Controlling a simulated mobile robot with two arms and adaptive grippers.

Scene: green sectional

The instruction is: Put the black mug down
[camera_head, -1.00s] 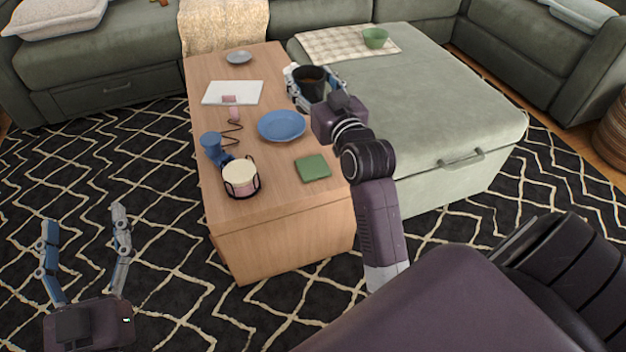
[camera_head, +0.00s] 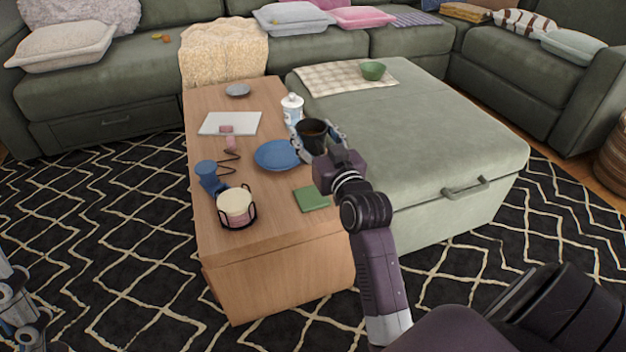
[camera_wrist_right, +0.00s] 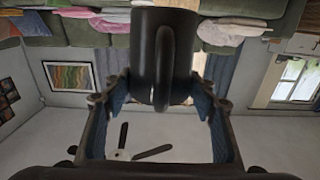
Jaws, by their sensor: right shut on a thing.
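The black mug (camera_head: 312,132) is held between the fingers of my right gripper (camera_head: 318,143), over the right edge of the wooden table (camera_head: 270,222). It is upright, with dark contents in the head view. In the right wrist view the mug (camera_wrist_right: 160,60) fills the space between the fingers, its handle facing the camera. I cannot tell whether its base touches the table. My left gripper (camera_head: 18,300) shows only partly at the left edge, and its opening is unclear.
A white bottle (camera_head: 292,108) stands just behind the mug. A blue plate (camera_head: 277,155) lies left of it, and a green square (camera_head: 311,199) in front. The ottoman (camera_head: 440,130) adjoins the table's right side. Bare wood shows around the plate.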

